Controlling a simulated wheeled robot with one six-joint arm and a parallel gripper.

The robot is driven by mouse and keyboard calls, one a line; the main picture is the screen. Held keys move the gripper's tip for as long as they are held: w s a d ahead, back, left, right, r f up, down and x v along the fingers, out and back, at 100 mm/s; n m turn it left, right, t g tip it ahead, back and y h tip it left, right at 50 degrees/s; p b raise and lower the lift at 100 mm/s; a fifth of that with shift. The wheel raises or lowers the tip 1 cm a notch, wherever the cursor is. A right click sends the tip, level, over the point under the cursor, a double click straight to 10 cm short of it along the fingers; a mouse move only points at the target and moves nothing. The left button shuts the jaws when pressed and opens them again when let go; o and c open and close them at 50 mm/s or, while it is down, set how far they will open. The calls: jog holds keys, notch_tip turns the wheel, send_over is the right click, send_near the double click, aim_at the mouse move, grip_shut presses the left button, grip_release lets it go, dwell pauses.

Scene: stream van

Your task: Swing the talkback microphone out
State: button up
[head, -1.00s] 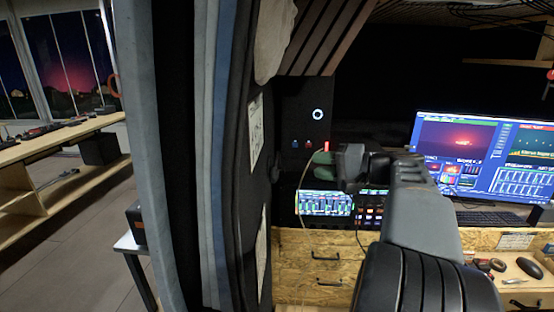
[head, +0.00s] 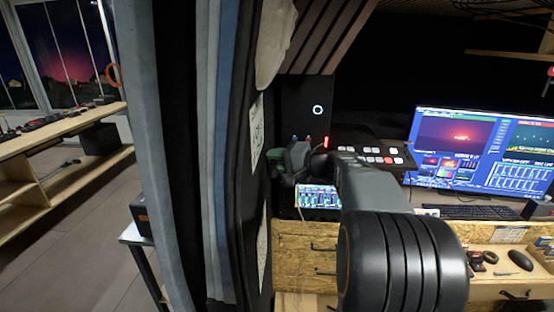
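My arm reaches away from the camera, and my gripper (head: 277,163) is at its far end, beside the dark curtain edge and in front of the black wall panel. A green part shows at the gripper's tip; the fingers are too small and partly hidden to tell open from shut. I cannot pick out the talkback microphone with certainty. A small upright red light (head: 326,142) glows just right of the gripper, with a dark rounded shape below it that I cannot identify. A thin cable hangs below the gripper, in front of a lit screen (head: 318,196).
Hanging grey, blue and black curtains (head: 208,150) stand close on the left. A button panel (head: 375,157), a wide monitor (head: 470,150) and a keyboard (head: 460,212) are to the right.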

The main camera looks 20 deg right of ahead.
jog(key=shift+c, duration=0.4)
grip_shut()
